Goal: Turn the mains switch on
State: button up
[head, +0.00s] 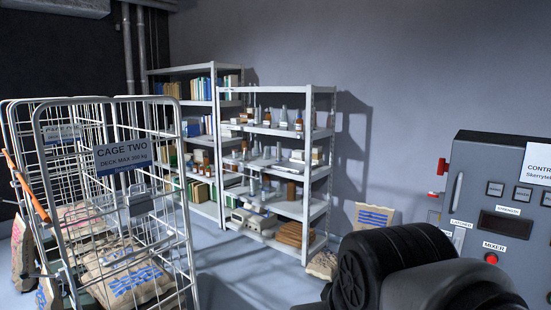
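A grey control cabinet (480,165) stands at the right, cut off by the picture's edge. A red-ended handle (443,166) sticks out at its left side, with a second small red part (433,195) below it. I cannot tell for sure whether this is the mains switch, or its position. The front has a red button (491,258) under a "MIXER" label, a dark display window (503,224) and several small square dials or buttons (495,188). My dark arm covers the lower middle and hides part of the cabinet's lower front. My gripper is not in view.
A wire cage trolley (122,158) labelled "CAGE TWO" holds sacks at the left. Grey shelving (309,150) with books, bottles and boxes stands at the back. A sack (374,218) leans by the wall. Some floor (245,275) between trolley and my arm is clear.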

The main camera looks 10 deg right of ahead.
aim_at(443, 166)
jog(key=i+j+z, duration=0.15)
jog(key=j+z, duration=0.45)
jog(key=j, duration=0.25)
jog(key=z, duration=1.05)
